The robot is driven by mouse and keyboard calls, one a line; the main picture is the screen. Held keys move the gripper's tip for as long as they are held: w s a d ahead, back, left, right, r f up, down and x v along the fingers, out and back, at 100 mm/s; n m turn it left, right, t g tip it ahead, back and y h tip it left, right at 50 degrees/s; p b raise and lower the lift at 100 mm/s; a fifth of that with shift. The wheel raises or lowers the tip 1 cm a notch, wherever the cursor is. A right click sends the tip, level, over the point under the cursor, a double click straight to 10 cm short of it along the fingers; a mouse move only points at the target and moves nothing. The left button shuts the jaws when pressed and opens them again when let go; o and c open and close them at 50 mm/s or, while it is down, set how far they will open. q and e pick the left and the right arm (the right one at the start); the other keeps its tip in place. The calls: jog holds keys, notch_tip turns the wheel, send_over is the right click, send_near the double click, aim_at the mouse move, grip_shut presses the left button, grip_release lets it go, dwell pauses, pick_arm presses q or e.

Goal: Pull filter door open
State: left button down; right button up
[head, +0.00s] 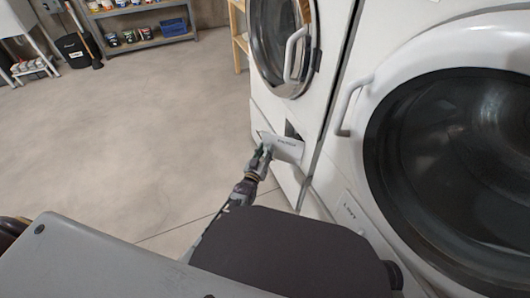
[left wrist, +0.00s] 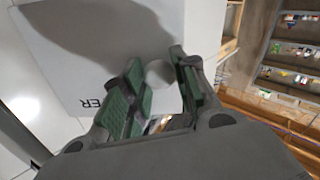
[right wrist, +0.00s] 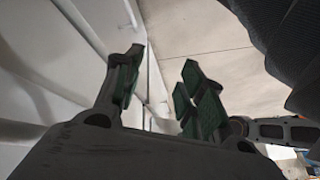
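The filter door (head: 284,147) is a white panel with dark lettering, low on the front of the left white machine (head: 330,60). It stands tilted out, with a dark gap (head: 291,130) above it. My left gripper (head: 263,153) is at the door's left part. In the left wrist view my left gripper (left wrist: 160,85) has its green-padded fingers apart in front of the lettered door panel (left wrist: 60,55); contact is unclear. My right gripper (right wrist: 160,90) is open and empty in the right wrist view, beside a white surface; it is not visible in the head view.
A second white machine (head: 440,45) with a large round dark door stands close on the right. Handles (head: 350,105) stick out from the machine fronts. The concrete floor (head: 150,120) at left is clear. Shelves (head: 145,42) stand at the back.

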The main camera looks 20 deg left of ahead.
pick_arm(q)
jog(key=c, duration=1.1)
grip_release()
jog(key=s+a, duration=0.1)
jog(key=s, duration=1.1)
